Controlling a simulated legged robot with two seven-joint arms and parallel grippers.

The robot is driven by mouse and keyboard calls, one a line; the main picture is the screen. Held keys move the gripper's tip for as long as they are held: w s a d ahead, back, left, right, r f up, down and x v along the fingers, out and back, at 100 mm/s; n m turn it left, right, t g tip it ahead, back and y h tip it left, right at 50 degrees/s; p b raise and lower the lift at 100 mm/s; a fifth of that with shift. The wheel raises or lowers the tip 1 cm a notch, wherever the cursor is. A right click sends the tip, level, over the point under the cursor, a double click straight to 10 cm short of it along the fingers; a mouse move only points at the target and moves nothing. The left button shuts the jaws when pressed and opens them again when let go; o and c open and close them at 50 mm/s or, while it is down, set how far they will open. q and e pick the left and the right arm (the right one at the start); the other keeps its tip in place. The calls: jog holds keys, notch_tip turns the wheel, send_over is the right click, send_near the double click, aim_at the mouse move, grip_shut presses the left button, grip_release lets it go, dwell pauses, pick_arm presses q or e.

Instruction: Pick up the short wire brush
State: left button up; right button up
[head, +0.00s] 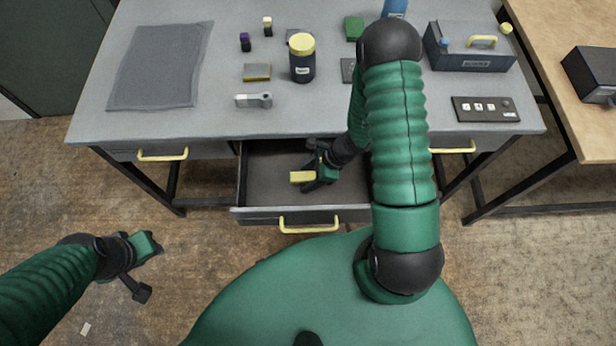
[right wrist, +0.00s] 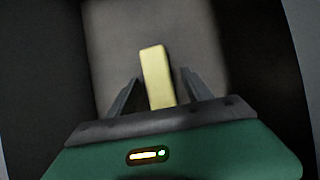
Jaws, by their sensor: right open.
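A pale yellow block-shaped piece (head: 301,177), which looks like the handle of the short wire brush, is in the open middle drawer (head: 268,165). No bristles can be made out. My right gripper (head: 312,183) reaches down into the drawer right beside it and partly hides it. In the right wrist view the yellow piece (right wrist: 156,77) stands between the two open fingers, apart from both, with the grey drawer floor behind. My left gripper (head: 145,268) hangs over the floor at the left, away from the desk; its jaw opening is unclear.
On the grey desk (head: 220,115) are a yellow-lidded jar (head: 302,62), a sponge-like block (head: 257,72), a grey metal tool (head: 253,100), a mat (head: 160,65), a toolbox (head: 470,50) and a switch panel (head: 485,108). The drawer front (head: 255,217) and its walls bound the gripper.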

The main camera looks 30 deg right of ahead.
aim_at(308, 176)
jog(key=shift+f, duration=0.1)
jog(key=shift+c, duration=0.5)
grip_shut()
notch_tip(308, 176, up, 10)
jog(key=shift+r+p, duration=0.15)
jog(key=shift+p, duration=1.05)
